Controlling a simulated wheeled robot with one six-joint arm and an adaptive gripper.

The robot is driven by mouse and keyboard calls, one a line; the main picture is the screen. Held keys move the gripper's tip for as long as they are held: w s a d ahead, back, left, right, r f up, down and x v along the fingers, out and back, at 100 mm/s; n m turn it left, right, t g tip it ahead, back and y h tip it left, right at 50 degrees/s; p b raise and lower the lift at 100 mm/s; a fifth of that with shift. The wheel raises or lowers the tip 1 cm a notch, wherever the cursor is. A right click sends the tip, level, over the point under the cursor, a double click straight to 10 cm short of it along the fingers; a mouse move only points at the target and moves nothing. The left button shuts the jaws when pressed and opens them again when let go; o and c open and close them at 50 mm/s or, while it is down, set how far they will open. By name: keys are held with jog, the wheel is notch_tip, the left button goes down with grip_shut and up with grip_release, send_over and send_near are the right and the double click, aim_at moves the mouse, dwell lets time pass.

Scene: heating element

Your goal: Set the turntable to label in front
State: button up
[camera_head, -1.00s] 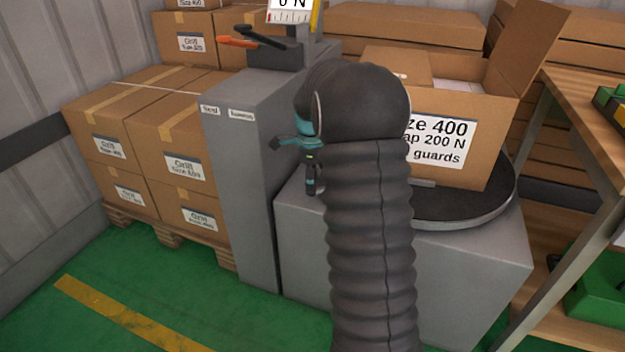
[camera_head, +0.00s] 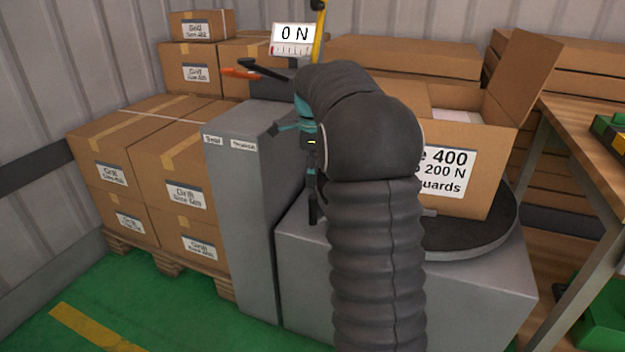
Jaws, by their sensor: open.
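The turntable (camera_head: 470,242) is a dark round disc with a grey rim on a grey block (camera_head: 480,290). An open cardboard box (camera_head: 470,204) stands on it, with flaps up and a white printed label (camera_head: 450,172) facing me. The label's left part is hidden behind my arm. My gripper (camera_head: 296,168) is at the left of my arm's dark bent end, with teal and black parts, near the grey cabinet. It is open and apart from the turntable and box. My arm hides the turntable's left part.
A grey cabinet (camera_head: 240,210) with two small labels stands left of the block. It carries an orange-and-black handle (camera_head: 250,71) and a display reading 0 N (camera_head: 295,38). Stacked cartons (camera_head: 110,150) stand on a pallet at left. A wooden table (camera_head: 590,135) stands at right. Green floor is clear in front.

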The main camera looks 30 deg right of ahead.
jog(key=shift+d+f, duration=0.15)
jog(key=shift+d, duration=0.05)
jog(key=c, duration=0.6)
jog(key=shift+m+t, duration=0.6)
jog(key=shift+m, duration=0.2)
jog(key=s+d+b, duration=0.1)
jog(key=b, duration=0.1)
jog(key=s+d+b, duration=0.1)
jog(key=s, duration=0.1)
jog(key=s+d+r+b, duration=0.1)
jog(key=s+b, duration=0.1)
jog(key=shift+s+d+b, duration=0.1)
jog(key=shift+d+b, duration=0.15)
jog(key=shift+b, duration=0.05)
grip_shut()
jog(key=s+m+t+b, duration=0.1)
jog(key=s+m+b, duration=0.2)
jog(key=s+m, duration=0.15)
jog(key=w+a+f+m+b, duration=0.1)
jog(key=w+a+f+m, duration=0.1)
jog(key=w+f, duration=0.4)
jog(key=shift+w+a+f+m+t+y, duration=0.3)
jog(key=shift+a+f+m+y, duration=0.15)
jog(key=shift+f, duration=1.3)
